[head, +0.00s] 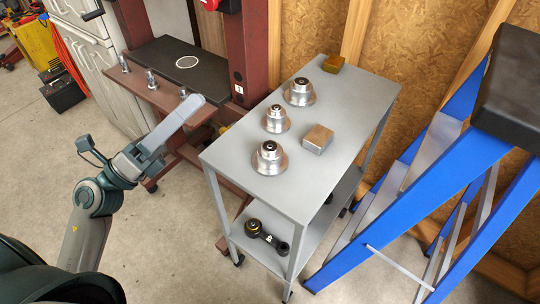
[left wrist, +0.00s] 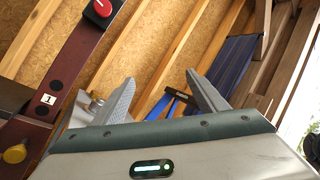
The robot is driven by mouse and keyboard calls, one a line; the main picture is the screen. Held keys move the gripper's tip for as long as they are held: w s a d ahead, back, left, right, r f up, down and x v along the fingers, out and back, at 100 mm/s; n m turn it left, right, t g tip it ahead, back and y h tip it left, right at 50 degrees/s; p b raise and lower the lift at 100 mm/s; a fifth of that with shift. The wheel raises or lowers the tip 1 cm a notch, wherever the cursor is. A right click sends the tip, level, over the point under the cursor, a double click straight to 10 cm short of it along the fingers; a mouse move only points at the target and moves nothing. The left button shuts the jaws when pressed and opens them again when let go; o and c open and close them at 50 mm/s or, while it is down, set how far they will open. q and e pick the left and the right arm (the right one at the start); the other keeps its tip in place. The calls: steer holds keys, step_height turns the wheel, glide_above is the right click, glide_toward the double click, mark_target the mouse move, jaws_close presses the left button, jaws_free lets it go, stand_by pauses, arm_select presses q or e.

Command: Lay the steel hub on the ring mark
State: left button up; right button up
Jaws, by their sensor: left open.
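Three silvery flanged hubs with dark centres stand upright on the grey cart's top in the head view: a back one (head: 299,93), a middle one (head: 275,120) and a front one (head: 269,158). I cannot tell which is the task's steel hub. The ring mark (head: 188,62) is a white ring on a black plate (head: 160,62) and is bare. My left gripper (head: 192,108) hangs in the air left of the cart, apart from the hubs. In the left wrist view its two fingers (left wrist: 160,80) are spread with nothing between them. My right gripper is not in view.
The grey cart (head: 350,94) also holds a tan-grey block (head: 318,138) and a brassy block (head: 334,64). A red press frame (head: 246,50) stands beside the plate. A blue ladder (head: 420,205) stands at right.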

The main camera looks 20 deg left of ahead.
arm_select(q)
step_height(320, 180, down, 11)
steer(key=s+m+g+y, duration=0.2)
steer(key=m+g, duration=0.7)
steer(key=m, duration=0.2)
steer(key=shift+s+a+m+g, duration=0.15)
steer(key=shift+s+m+g, duration=0.15)
steer(key=shift+s+m, duration=0.1)
steer(key=p, duration=0.3)
glide_toward(270, 156)
steer(key=w+d, duration=0.1)
steer(key=w+d+f, duration=0.2)
steer(key=w, duration=0.1)
steer(key=shift+f, duration=0.1)
steer(key=shift+w+d+f, duration=0.2)
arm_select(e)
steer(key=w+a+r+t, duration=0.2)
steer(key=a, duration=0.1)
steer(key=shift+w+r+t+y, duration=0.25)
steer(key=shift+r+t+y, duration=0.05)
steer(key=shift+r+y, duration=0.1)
